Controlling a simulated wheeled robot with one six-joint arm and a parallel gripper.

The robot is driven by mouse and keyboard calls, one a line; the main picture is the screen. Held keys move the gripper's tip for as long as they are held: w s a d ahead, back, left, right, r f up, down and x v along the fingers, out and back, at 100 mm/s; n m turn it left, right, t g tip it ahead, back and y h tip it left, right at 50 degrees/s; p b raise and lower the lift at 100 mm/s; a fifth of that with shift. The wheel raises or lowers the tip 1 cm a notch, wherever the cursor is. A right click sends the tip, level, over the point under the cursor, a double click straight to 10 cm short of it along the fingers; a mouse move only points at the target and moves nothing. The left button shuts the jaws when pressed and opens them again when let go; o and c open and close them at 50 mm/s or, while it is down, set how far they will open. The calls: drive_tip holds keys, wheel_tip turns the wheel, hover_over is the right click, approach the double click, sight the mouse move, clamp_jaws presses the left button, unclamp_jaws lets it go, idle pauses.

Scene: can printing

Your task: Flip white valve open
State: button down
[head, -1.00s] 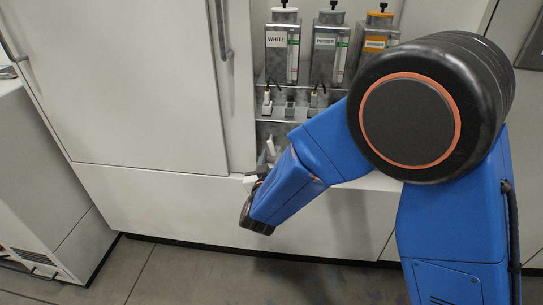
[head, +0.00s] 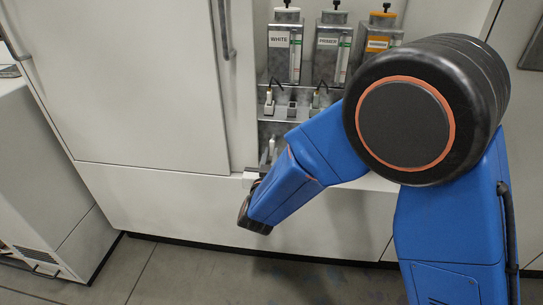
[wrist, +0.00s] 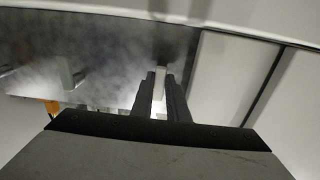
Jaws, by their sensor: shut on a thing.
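In the wrist view, my gripper (wrist: 163,82) has its two dark fingers closed around a pale upright handle, the white valve (wrist: 160,76). The handle's top shows between the fingertips, against a grey metal panel. In the head view, a small pale valve handle (head: 272,147) shows low in the niche, below the container labelled WHITE (head: 284,50). My blue forearm reaches down to it there, and the wrist hides the fingers and the valve's lower part.
The containers labelled PRIMER (head: 327,52) and an orange-labelled one (head: 381,42) stand to the right of WHITE. A shelf (head: 284,116) with small nozzles is below them. In the wrist view, another grey handle (wrist: 66,73) stands to the left. A white cabinet door (head: 140,90) borders the niche.

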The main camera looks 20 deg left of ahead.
drive_tip(key=c, duration=1.7)
unclamp_jaws()
drive_tip(key=v, duration=1.7)
drive_tip(key=shift+s+d, duration=0.15)
